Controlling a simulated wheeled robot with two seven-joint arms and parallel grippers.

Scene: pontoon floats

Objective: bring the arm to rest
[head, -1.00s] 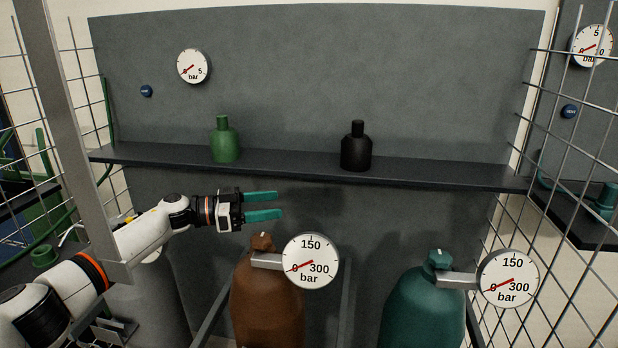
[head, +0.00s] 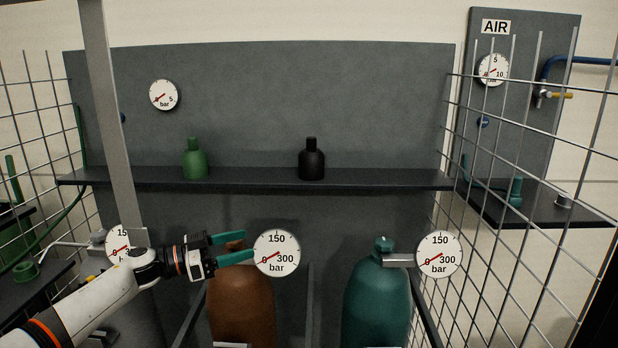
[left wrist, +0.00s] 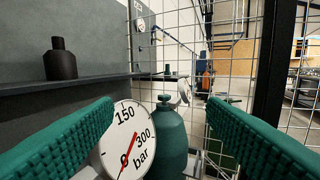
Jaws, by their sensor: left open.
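My left gripper (head: 243,247) is open, with green fingers pointing right in the head view. Its fingers overlap the top of the brown cylinder (head: 242,305) and end just left of that cylinder's gauge (head: 277,253). Nothing is between the fingers. In the left wrist view the two green fingers stand wide apart, with a gauge (left wrist: 126,140) partly behind the left one. The teal cylinder (left wrist: 170,140) shows beyond the fingers there, and it stands at right in the head view (head: 378,305). My right gripper is not in view.
A dark shelf (head: 260,186) carries a green bottle (head: 195,161) and a black bottle (head: 312,161). Wire mesh stands at both sides. A grey post (head: 112,130) crosses in front of the panel near my left arm. An AIR panel (head: 515,110) is at right.

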